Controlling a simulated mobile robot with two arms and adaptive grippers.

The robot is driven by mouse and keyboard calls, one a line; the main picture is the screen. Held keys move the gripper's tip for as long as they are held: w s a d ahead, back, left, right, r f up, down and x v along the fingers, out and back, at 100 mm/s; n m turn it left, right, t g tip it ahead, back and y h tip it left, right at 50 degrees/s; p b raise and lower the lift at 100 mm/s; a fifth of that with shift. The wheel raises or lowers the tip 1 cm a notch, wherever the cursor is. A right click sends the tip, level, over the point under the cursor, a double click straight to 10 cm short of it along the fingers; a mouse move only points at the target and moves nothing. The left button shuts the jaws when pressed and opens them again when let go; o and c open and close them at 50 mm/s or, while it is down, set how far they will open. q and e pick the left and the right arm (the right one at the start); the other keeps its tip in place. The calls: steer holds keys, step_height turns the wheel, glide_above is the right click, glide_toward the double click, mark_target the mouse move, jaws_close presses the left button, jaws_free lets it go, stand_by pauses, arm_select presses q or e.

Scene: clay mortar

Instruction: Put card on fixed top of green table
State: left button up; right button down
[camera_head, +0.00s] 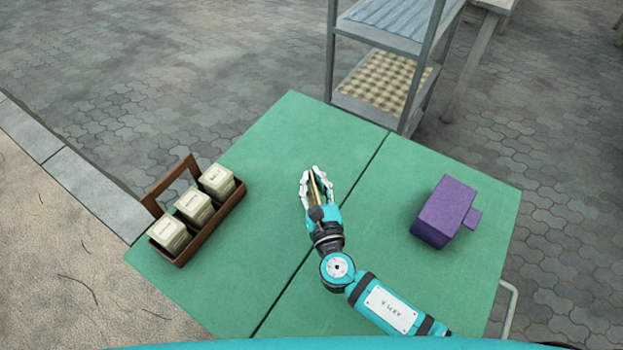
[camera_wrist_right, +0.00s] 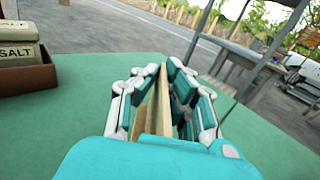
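The green table (camera_head: 290,125) has a dark seam that splits its top into a left and a right section. My right gripper (camera_head: 316,183) is over the left section, close to the seam. It is shut on a thin tan card (camera_head: 314,188), held upright on edge between the fingers. In the right wrist view the card (camera_wrist_right: 152,115) stands between the two finger pads (camera_wrist_right: 160,95). Whether its lower edge touches the table cannot be told. My left gripper is not in view.
A brown wooden caddy (camera_head: 212,226) with salt boxes (camera_head: 196,206) stands at the table's left edge. A purple box-like object (camera_head: 444,211) sits on the right section. A metal shelf (camera_head: 385,82) stands behind the table. The left section's middle is clear.

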mark_target(312, 182)
steer(key=shift+w, duration=1.3)
step_height(312, 182, down, 4)
steer(key=shift+r+b, duration=0.1)
steer(key=shift+b, duration=0.55)
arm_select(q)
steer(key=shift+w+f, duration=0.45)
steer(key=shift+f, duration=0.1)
arm_select(e)
steer(key=shift+s, duration=0.1)
steer(key=c, duration=1.5)
jaws_free()
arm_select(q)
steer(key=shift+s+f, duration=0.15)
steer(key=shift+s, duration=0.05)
